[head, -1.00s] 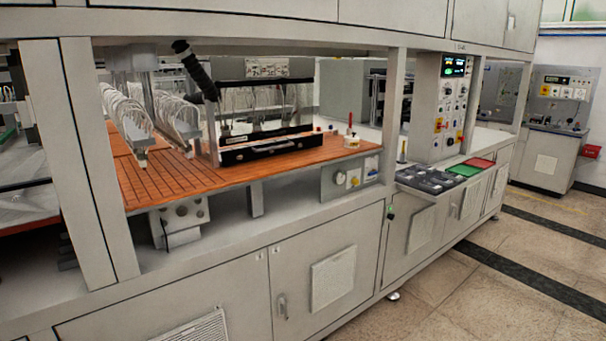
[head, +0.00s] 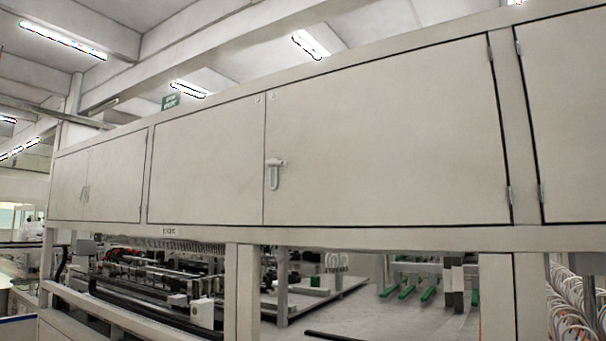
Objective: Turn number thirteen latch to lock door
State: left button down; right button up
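A latch handle (head: 274,173) hangs on the upper cabinet doors in the head view, at the seam between a narrower left door (head: 207,165) and a wide right door (head: 390,145). Its grip points downward. Both doors look closed. Small marks sit at the top of the seam, too small to read, so I cannot tell the latch's number. Neither of my grippers is in view.
Below the cabinets, an open bay holds machinery (head: 150,275) at left and green-footed parts (head: 428,294) on a grey surface at right. Upright posts (head: 242,295) divide the bay. White hoses (head: 572,300) hang at the far right.

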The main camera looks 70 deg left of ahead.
aim_at(269, 163)
jog(key=u, duration=2.3)
jog(key=i+l, duration=0.4)
jog(key=i, duration=0.2)
